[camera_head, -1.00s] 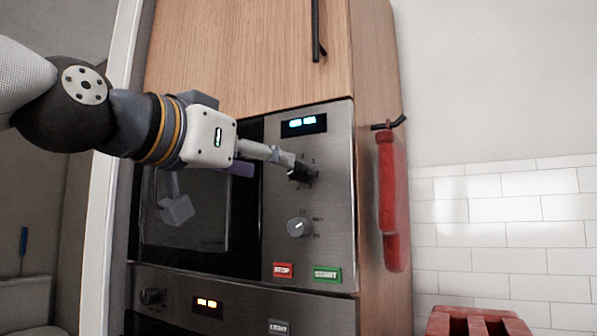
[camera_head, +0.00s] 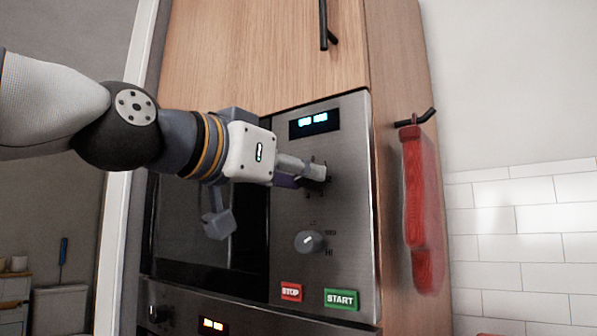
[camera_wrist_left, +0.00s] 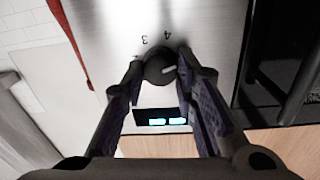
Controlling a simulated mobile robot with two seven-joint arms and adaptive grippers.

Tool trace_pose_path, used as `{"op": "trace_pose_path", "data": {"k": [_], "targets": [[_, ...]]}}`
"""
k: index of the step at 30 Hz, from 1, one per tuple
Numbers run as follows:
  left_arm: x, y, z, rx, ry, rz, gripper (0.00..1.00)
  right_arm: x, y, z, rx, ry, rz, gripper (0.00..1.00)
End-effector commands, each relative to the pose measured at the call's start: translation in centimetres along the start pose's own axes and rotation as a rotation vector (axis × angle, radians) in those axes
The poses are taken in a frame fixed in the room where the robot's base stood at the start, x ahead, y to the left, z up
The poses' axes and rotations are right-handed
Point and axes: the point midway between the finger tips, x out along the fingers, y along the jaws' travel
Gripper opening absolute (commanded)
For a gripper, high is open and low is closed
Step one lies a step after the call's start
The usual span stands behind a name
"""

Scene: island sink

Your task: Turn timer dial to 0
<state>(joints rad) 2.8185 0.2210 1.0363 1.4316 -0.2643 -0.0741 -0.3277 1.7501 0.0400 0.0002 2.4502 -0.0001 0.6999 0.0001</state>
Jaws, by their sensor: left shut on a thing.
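The timer dial, a dark round knob (camera_wrist_left: 160,68), is on the steel microwave panel (camera_head: 350,230), below the lit display (camera_head: 314,122). Printed numbers 3 and 4 show beside it in the left wrist view. My left gripper (camera_head: 318,176) is at the upper dial and mostly covers it in the head view. In the left wrist view the left gripper (camera_wrist_left: 160,75) has one finger on each side of the dial and is shut on it. A light pointer mark shows on the dial. My right gripper is not in view.
A lower knob (camera_head: 309,241) sits under the timer dial, with a red STOP button (camera_head: 291,292) and a green START button (camera_head: 341,299) below. A red cloth (camera_head: 420,210) hangs from a hook on the cabinet side. A cabinet handle (camera_head: 324,25) juts out above.

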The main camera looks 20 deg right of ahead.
Motion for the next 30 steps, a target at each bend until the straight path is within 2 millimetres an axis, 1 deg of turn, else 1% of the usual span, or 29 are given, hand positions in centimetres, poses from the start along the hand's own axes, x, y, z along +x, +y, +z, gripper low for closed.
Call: {"op": "trace_pose_path", "data": {"k": [2,8,14,20,30], "targets": [[0.05,-0.03,0.07,-0.001,0.0,0.0,0.0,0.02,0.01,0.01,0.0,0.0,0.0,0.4],[0.07,-0.03,0.1,-0.006,-0.001,0.0,0.0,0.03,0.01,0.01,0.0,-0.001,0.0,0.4],[0.09,-0.04,0.15,-0.065,0.001,0.0,0.0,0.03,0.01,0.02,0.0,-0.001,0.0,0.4],[0.11,-0.08,0.21,-0.205,0.006,-0.001,0.0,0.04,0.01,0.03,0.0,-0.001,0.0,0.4],[0.11,-0.15,0.28,-0.526,0.019,-0.003,0.0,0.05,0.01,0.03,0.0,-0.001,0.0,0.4]]}}
